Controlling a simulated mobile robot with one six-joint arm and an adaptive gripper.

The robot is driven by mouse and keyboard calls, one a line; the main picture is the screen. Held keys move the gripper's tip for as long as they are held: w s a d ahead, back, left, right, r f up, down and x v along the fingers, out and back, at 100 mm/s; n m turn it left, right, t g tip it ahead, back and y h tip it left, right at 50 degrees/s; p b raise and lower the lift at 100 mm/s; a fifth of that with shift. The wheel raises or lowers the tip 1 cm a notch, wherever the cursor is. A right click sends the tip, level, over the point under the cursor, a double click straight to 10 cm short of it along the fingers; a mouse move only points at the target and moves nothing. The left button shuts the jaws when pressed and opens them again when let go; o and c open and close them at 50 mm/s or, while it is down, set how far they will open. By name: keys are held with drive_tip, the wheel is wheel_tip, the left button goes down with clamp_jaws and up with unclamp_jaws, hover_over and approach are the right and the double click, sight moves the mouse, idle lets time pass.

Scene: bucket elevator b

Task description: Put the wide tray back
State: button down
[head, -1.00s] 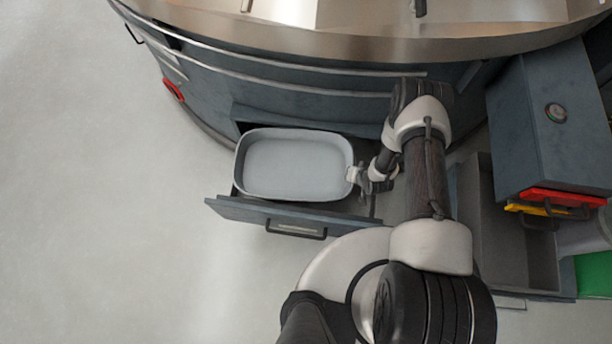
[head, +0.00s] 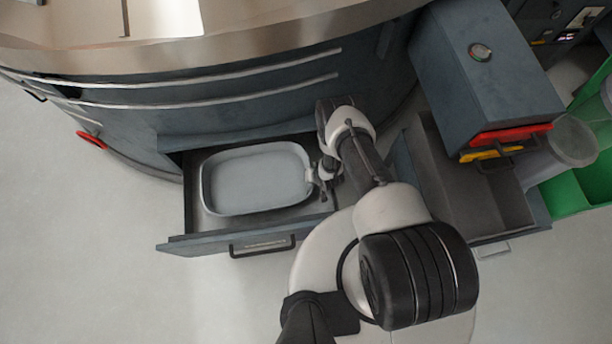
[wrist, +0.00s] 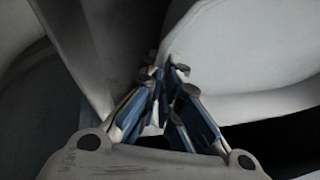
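The wide tray (head: 258,182) is a pale grey, rounded, empty tray. In the head view it sits within the outline of a pulled-out drawer (head: 193,205) in the curved dark cabinet. Whether its base touches the drawer floor cannot be told. My gripper (head: 313,181) is at the tray's right rim. In the wrist view my gripper (wrist: 165,73) has its fingertips close together at the edge of the pale tray (wrist: 235,50), and it appears shut on the rim. The exact contact is partly hidden by the fingers.
The drawer front has a dark handle (head: 262,246). The floor at the left is clear.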

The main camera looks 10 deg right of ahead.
wheel_tip(320, 180, down, 5)
drive_tip(key=shift+f+b, duration=0.15)
drive_tip(key=shift+b, duration=1)
drive_tip(key=c, duration=1.8)
unclamp_jaws()
drive_tip(key=p+v, duration=0.6)
drive_tip(key=v, duration=0.6)
